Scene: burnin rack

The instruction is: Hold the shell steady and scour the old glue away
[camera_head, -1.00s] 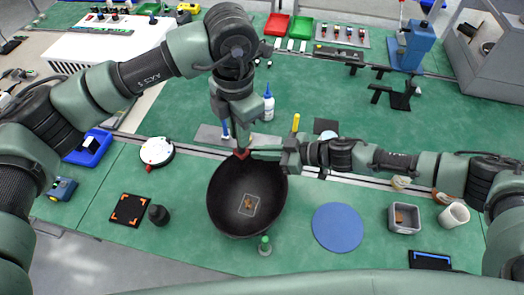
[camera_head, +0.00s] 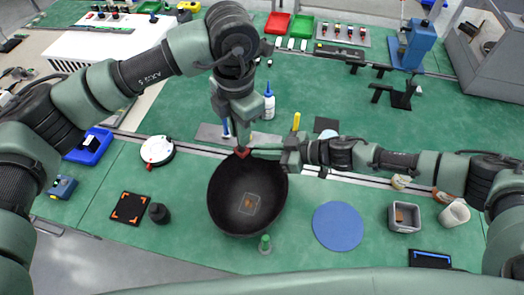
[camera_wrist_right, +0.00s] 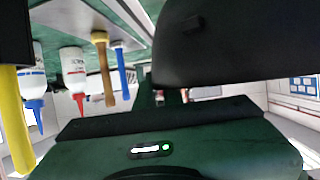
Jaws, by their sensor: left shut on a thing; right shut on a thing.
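The shell (camera_head: 235,222) is a black, bowl-like piece, open side up, near the table's front edge. My left gripper (camera_head: 242,150) comes down at the shell's far rim. It is shut on a dark red pad (camera_head: 242,154), mostly hidden and apart from the patch. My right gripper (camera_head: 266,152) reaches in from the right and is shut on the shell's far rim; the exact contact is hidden. The shell's dark side also shows large in the right wrist view (camera_wrist_right: 235,45).
A blue disc (camera_head: 338,227) and a grey bin (camera_head: 404,218) lie right of the shell. A black cup (camera_head: 159,213) and an orange-marked black mat (camera_head: 130,208) lie left. Glue bottles (camera_head: 269,104) stand behind.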

